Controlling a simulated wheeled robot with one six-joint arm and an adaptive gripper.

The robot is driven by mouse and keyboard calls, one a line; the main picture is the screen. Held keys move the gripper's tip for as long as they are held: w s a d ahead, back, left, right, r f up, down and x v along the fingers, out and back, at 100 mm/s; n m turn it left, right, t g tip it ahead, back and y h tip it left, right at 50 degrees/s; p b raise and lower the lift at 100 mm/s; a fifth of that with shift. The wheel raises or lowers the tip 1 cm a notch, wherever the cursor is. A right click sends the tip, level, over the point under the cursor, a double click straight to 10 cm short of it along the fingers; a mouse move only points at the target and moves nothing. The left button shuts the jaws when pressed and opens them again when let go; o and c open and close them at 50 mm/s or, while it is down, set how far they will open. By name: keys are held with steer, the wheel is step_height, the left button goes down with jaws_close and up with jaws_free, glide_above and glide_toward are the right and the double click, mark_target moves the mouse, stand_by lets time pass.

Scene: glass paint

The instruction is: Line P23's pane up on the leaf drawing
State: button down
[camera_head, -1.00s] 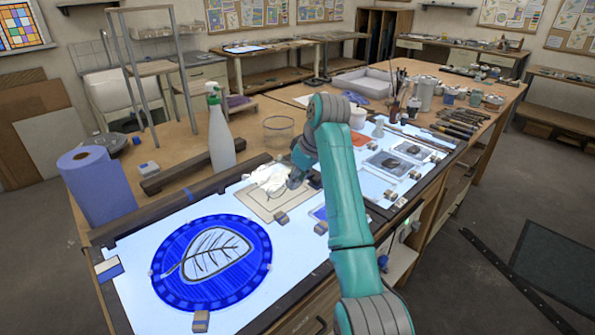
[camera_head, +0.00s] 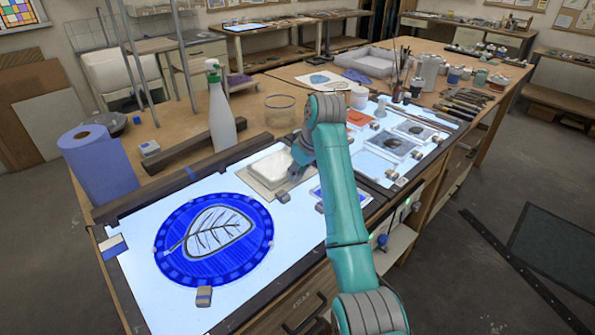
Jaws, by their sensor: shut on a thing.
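A blue round pane (camera_head: 178,228) with a pale leaf shape and dark veins lies on the lit table at the front left. Behind it, a pale rectangular piece (camera_head: 266,169) is over a beige sheet (camera_head: 253,184); I cannot tell whether it touches the sheet. My gripper (camera_head: 294,175) is at the right edge of this pale piece and is shut on it, its fingertips mostly hidden by my own arm. No P23 label is readable, so I cannot tell which pane bears it.
Small blocks (camera_head: 204,296) stand around the round pane. A spray bottle (camera_head: 221,115), a blue paper roll (camera_head: 98,163) and a glass bowl (camera_head: 280,110) stand behind the lit table. Small panes (camera_head: 390,144) lie to the right of my arm.

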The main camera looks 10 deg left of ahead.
steer(key=shift+f, duration=0.55)
stand_by(1.5)
steer(key=c, duration=0.8)
jaws_free()
steer(key=shift+c, duration=0.2)
